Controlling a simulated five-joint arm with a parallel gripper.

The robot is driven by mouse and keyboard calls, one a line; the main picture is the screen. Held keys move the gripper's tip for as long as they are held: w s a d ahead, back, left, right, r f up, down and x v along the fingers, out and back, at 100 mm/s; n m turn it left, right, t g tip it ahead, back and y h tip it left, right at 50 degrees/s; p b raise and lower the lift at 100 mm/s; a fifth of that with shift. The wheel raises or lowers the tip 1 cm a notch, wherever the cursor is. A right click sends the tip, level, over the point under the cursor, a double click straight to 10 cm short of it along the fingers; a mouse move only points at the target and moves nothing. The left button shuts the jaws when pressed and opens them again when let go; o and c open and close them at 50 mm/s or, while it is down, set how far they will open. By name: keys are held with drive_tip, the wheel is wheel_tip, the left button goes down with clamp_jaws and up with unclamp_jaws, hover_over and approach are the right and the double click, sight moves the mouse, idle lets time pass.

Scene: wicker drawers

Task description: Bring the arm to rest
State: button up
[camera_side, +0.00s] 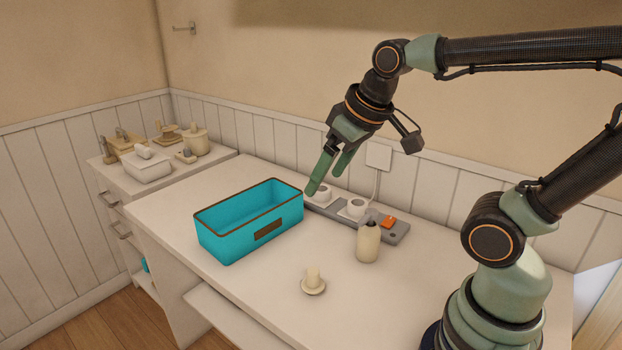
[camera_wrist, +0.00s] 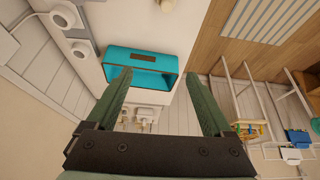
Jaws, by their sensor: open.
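My gripper (camera_side: 326,183) is open, with its two green fingers apart and pointing down. It hangs above the back of the white table, near the right end of the teal basket. In the wrist view my gripper (camera_wrist: 158,77) shows nothing held between its fingers. The teal basket (camera_side: 232,238) has a brown rim and a dark label on its front, and stands on the table. It looks empty from the side. The basket also shows beyond the fingers in the wrist view (camera_wrist: 117,58).
A grey power strip (camera_side: 400,228) with plugs and an orange switch lies close behind and below the gripper. A cream bottle (camera_side: 367,243) and a small candle-like piece on a dish (camera_side: 314,287) stand in front. A drawer unit (camera_side: 105,178) at left carries several containers.

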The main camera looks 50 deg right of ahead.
drive_tip(key=shift+s+a+f, duration=0.1)
drive_tip(key=shift+s+f, duration=0.45)
drive_tip(key=shift+s, duration=0.25)
